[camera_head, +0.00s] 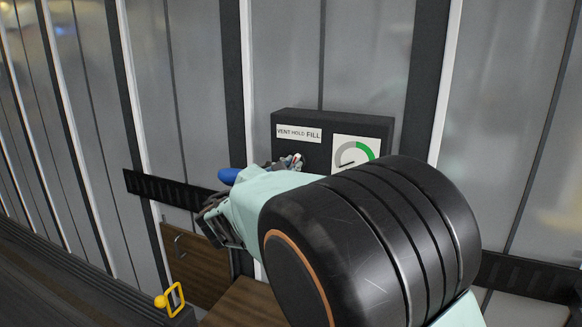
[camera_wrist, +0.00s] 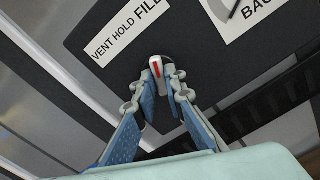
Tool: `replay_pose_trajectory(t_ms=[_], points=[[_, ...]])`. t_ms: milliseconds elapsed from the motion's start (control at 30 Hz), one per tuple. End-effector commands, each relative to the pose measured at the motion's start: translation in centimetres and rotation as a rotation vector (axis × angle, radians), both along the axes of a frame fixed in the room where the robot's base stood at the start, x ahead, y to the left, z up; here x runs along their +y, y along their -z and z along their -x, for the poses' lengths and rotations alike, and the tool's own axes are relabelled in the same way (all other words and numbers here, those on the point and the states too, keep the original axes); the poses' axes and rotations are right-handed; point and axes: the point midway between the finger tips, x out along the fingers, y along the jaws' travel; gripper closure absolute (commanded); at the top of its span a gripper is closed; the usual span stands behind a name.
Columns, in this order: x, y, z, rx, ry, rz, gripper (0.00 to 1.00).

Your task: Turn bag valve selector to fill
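The bag valve selector (camera_wrist: 155,68) is a small pale knob with a red mark, on a dark panel (camera_head: 382,128). In the wrist view its red mark runs up and slightly left, roughly toward the word FILL on the white VENT HOLD FILL label (camera_wrist: 128,35). The label also shows in the head view (camera_head: 299,134), above the selector (camera_head: 298,158). My gripper (camera_wrist: 157,84) has its two fingertips on either side of the knob, very close to it. Whether they press on it is unclear. My arm hides part of the panel in the head view.
A round gauge with a green arc (camera_head: 357,150) sits right of the selector. A dark slotted rail (camera_head: 165,190) crosses the wall. A brown box (camera_head: 195,265) and a yellow handle (camera_head: 171,299) are low at the left.

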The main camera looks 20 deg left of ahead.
Motion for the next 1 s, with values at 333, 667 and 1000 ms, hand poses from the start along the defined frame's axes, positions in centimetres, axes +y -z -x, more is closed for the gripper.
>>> replay_pose_trajectory(t_ms=[333, 667, 1000], points=[[0.0, 0.17, 0.02, -0.001, 0.0, -0.011, 1.0], [-0.03, 0.54, 0.01, -0.016, 0.0, -0.164, 1.0], [-0.01, 0.59, 0.01, -0.028, 0.0, -0.351, 1.0]])
